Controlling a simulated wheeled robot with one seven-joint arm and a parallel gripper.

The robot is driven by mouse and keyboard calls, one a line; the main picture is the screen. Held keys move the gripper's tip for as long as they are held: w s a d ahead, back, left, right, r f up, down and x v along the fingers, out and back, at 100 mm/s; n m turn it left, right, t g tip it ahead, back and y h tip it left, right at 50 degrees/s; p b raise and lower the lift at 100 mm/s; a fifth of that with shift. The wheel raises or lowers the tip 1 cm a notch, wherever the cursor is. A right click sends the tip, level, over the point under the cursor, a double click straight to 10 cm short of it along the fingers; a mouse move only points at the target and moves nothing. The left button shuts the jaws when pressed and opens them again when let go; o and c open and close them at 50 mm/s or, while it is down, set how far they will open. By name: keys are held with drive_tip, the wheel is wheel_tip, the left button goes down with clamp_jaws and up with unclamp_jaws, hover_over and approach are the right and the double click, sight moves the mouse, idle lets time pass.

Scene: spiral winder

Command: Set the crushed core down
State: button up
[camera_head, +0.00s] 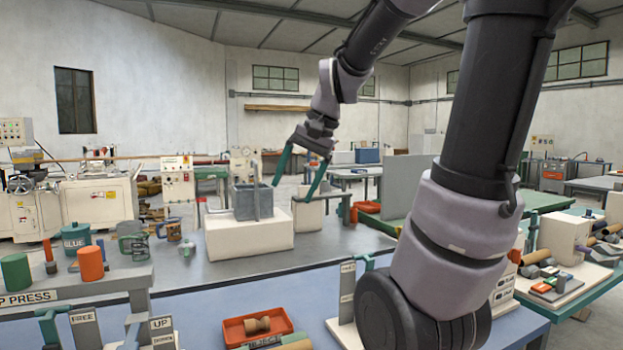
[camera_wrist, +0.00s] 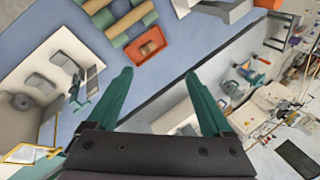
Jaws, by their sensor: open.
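A brown core with a narrowed, pinched middle (camera_head: 257,325), seemingly the crushed core, lies in an orange tray (camera_head: 232,332) on the blue table. The tray (camera_wrist: 138,53) also shows in the wrist view with a small brown shape (camera_wrist: 148,46) inside. My gripper (camera_head: 292,193) is open, its two green fingers spread apart with nothing between them. It is up in the air, well above the table and apart from the tray. In the wrist view, the tray lies beyond the open fingertips (camera_wrist: 159,72).
Brown and green tubes (camera_wrist: 120,25) lie beside the tray. Stands labelled FREE and UP (camera_head: 84,328) are at front left. A grey bench with green and orange cylinders (camera_head: 90,263) is at left. A white block with a grey box (camera_head: 250,237) stands behind.

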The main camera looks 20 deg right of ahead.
drive_tip(key=s+r+n+t+h, duration=0.1)
drive_tip(key=s+r+n+t, duration=0.1)
drive_tip(key=s, duration=0.6)
drive_tip(key=shift+d+n+t, duration=0.15)
drive_tip(key=shift+n+t, duration=0.35)
drive_tip(key=shift+t, duration=0.3)
